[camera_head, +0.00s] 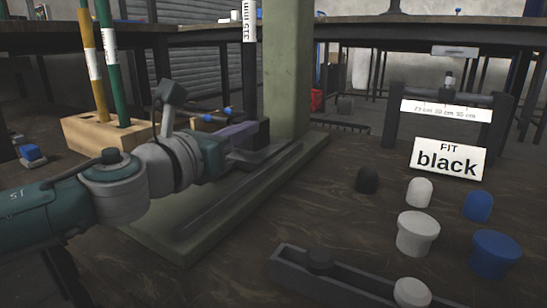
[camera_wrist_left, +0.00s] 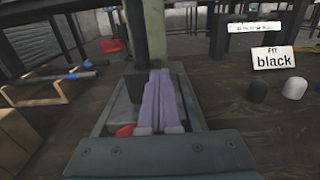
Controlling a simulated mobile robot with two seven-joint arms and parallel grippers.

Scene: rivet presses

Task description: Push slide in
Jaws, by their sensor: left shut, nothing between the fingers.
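The green rivet press (camera_head: 288,70) stands at centre with its column on a long flat base (camera_head: 165,240). A dark slide (camera_head: 262,134) sits on the base near the foot of the column, between rails. My left gripper (camera_head: 256,134) comes in from the left, low over the base, with its purple fingers shut and empty. In the left wrist view the fingers (camera_wrist_left: 160,73) lie together and point at the dark slide block (camera_wrist_left: 132,84); they look close to or against it, but contact is unclear. A red part (camera_wrist_left: 125,131) shows beside the fingers. My right gripper is out of view.
A wooden block (camera_head: 85,140) with yellow and green rods stands at left. A sign reading "FIT black" (camera_head: 448,159) stands at right, near black, white and blue caps (camera_head: 418,192). A dark tray (camera_head: 330,280) lies in front. A blue-ended rack (camera_wrist_left: 75,75) stands left.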

